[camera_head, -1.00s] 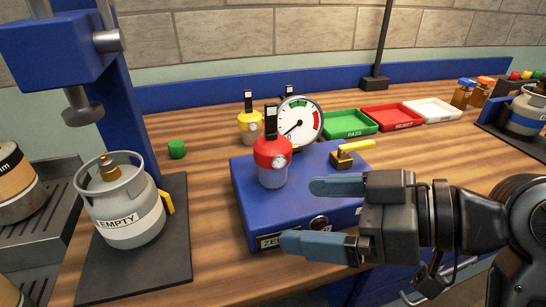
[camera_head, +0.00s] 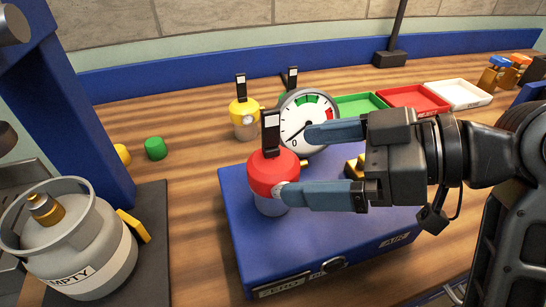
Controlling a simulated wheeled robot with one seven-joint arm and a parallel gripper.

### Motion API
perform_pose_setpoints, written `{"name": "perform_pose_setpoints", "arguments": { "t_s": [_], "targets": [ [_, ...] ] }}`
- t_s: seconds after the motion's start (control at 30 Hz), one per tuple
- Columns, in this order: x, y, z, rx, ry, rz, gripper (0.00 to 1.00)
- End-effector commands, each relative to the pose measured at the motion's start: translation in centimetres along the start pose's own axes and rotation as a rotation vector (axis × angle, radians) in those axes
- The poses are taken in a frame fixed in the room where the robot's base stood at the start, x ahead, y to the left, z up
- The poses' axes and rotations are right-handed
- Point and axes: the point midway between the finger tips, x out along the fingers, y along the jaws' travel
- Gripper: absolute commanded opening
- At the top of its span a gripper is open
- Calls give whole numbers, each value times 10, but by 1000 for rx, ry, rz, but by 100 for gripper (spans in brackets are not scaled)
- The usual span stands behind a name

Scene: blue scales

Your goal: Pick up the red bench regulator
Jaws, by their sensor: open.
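The red bench regulator (camera_head: 272,176) stands upright on the blue scale box (camera_head: 300,250), with a red cap, a black upright tab and a clear lower part. My gripper (camera_head: 305,163) comes in from the right with its two blue-grey fingers apart and pointing left. The lower fingertip overlaps the right side of the red cap in the picture. The upper finger crosses in front of the dial gauge. I cannot tell whether either finger touches the regulator.
A round dial gauge (camera_head: 296,108) stands just behind the regulator. A yellow-topped regulator (camera_head: 244,112) is farther back. A grey cylinder (camera_head: 75,240) stands at left. Green (camera_head: 357,104), red (camera_head: 412,97) and white (camera_head: 459,93) trays lie at back right. The wood at left centre is mostly clear.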

Motion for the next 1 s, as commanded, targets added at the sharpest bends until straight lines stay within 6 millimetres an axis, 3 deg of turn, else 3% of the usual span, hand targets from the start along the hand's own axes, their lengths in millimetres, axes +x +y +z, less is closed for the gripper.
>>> {"name": "perform_pose_setpoints", "arguments": {
  "t_s": [0.37, 0.63, 1.0],
  "targets": [
    [34, -1, -2, 0, 0, -3, 98],
    [70, 0, -4, 0, 0, -3, 98],
    [78, 0, -4, 0, 0, 0, 96]
  ]
}}
